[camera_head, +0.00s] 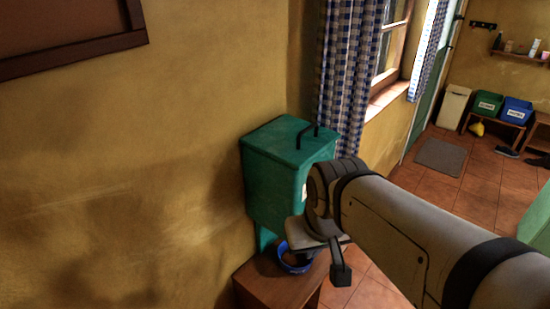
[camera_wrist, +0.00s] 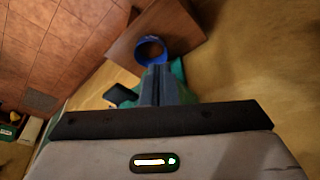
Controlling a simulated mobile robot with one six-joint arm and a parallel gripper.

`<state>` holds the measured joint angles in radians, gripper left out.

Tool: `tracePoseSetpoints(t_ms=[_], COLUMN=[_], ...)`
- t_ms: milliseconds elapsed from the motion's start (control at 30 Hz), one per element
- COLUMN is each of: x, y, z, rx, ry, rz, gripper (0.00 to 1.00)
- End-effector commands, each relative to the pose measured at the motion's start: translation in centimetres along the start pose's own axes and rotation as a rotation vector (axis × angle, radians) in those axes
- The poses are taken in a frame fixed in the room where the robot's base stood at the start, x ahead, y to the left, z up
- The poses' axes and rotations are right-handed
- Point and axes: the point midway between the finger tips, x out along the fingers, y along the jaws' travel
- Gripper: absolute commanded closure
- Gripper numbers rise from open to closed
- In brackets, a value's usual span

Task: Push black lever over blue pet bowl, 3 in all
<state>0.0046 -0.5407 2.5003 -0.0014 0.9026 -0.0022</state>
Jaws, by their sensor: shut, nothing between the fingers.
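The blue pet bowl (camera_head: 296,264) sits on a low wooden stand below the teal dispenser (camera_head: 272,175). It shows past my fingertips in the wrist view (camera_wrist: 137,50). The black lever (camera_wrist: 120,92) shows there as a dark paddle left of my fingers, beside a teal patch. In the head view, a dark paddle on a short arm (camera_head: 340,275), seemingly the lever, hangs right of the bowl. My gripper (camera_wrist: 158,70) is shut and empty, beside the paddle and pointing toward the bowl. I cannot tell if it touches the lever. My wrist hides part of the dispenser's front.
The wooden stand (camera_head: 270,285) is against the yellow wall. A checked curtain (camera_head: 345,75) hangs behind the dispenser. Further back are a grey mat (camera_head: 440,157) and green (camera_head: 488,104) and blue (camera_head: 516,110) bins. The tiled floor beside the stand looks clear.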

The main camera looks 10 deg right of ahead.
Motion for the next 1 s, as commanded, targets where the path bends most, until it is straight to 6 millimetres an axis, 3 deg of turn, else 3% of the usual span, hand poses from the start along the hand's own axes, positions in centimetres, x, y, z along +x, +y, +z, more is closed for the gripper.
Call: tracePoseSetpoints(t_ms=[533,667,767,1000], x=[0.0,-0.3,-0.9,-2.9], y=[0.0,0.3,1.1,4.9], z=[0.0,-0.9,-2.7,-9.2], rx=[-0.001,-0.028,-0.092,-0.354], ry=[0.000,-0.013,-0.041,-0.156], rz=[0.000,0.003,0.008,-0.009], gripper=[1.00,1.00,1.00,1.00])
